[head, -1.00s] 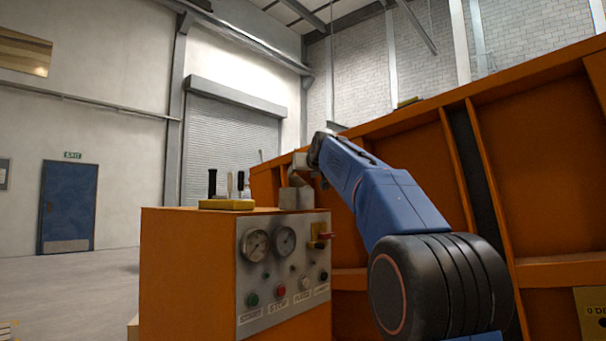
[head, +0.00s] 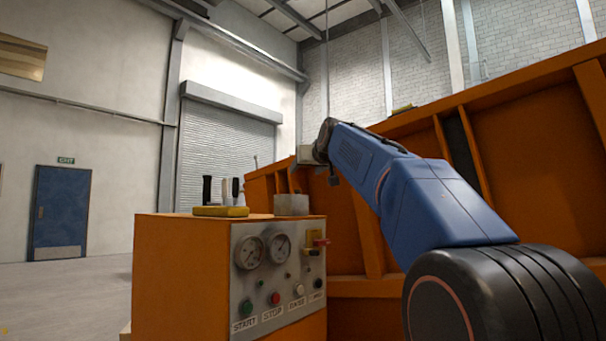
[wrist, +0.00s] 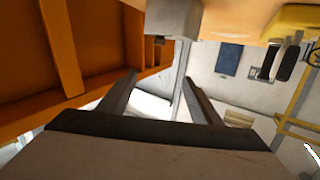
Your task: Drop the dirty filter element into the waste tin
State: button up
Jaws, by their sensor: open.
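A grey square-sided container (head: 291,206), which looks like the waste tin, stands on top of the orange control cabinet. In the wrist view, which looks upside down, the grey container (wrist: 173,20) is at the top, beyond the fingertips. My gripper (head: 293,180) is just above the container in the head view, apart from it. In the wrist view my gripper (wrist: 160,90) has its two fingers spread with nothing held between them. I cannot make out the dirty filter element in any view, and the inside of the container is hidden.
The orange control cabinet (head: 180,270) has gauges and buttons on its front. A yellow block (head: 220,211) with dark-handled tools stands beside the container, left of it. The orange ribbed sandbed wall (head: 530,170) rises behind my arm. Open floor lies at the left.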

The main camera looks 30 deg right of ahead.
jog(key=shift+s+a+r, duration=0.1)
jog(key=shift+s+a, duration=0.1)
jog(key=shift+s, duration=0.5)
jog(key=s+a+f+g+y, duration=0.15)
jog(key=s+a+f, duration=0.35)
jog(key=f, duration=0.5)
jog(key=s+a+f+n+g+y, duration=0.15)
jog(key=s+a+f, duration=0.3)
jog(key=f, duration=0.65)
jog(key=s+a+f+g, duration=0.2)
jog(key=s+a+f, duration=0.35)
jog(key=f, duration=0.45)
jog(key=s+a+f+g, duration=0.2)
jog(key=s+f+g, duration=0.1)
jog(key=s+f, duration=0.9)
jog(key=s+a+f+n+g+y, duration=0.1)
jog(key=s+a+f+g, duration=0.2)
jog(key=s+f, duration=0.9)
notch_tip(320, 180, down, 8)
jog(key=shift+a+r, duration=0.1)
jog(key=shift+a, duration=0.1)
